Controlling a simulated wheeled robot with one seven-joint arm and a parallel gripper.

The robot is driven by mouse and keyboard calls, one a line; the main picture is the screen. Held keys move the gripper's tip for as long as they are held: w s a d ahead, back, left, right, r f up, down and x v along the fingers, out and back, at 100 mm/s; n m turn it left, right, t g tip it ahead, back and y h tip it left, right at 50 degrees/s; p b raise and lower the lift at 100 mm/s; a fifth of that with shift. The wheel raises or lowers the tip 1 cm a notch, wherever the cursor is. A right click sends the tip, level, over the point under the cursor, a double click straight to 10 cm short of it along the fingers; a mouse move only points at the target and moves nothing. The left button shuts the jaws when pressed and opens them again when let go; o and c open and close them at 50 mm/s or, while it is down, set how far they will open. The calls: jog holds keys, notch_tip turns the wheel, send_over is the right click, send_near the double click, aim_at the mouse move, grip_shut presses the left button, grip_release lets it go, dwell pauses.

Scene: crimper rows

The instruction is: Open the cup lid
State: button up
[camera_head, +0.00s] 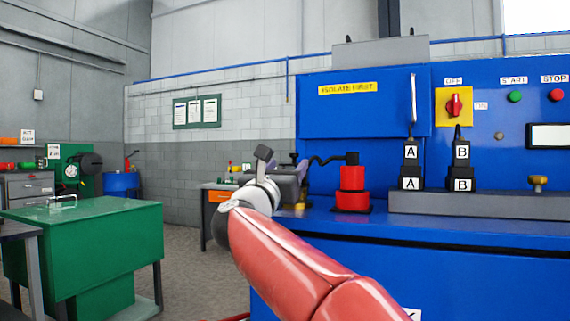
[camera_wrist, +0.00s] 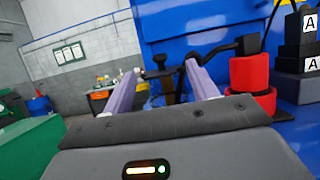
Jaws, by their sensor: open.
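My gripper (camera_head: 301,170) is open at the left end of the blue bench. In the wrist view its two pale purple fingers (camera_wrist: 161,73) stand apart. A small dark fitting (camera_wrist: 163,90) shows beyond and between the fingertips, apparently not gripped. In the head view my gripper hides most of it, and a yellow-brass part (camera_head: 300,206) shows just below. I cannot clearly make out a cup or its lid there, nor whether any lid is open.
A red stepped cylinder (camera_head: 352,190) with a black top and cable stands just right of my gripper; it also shows in the wrist view (camera_wrist: 250,76). Black blocks marked A (camera_head: 410,168) and B (camera_head: 461,168) stand farther right. A green cabinet (camera_head: 85,240) is at left.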

grip_shut()
dwell(0.4)
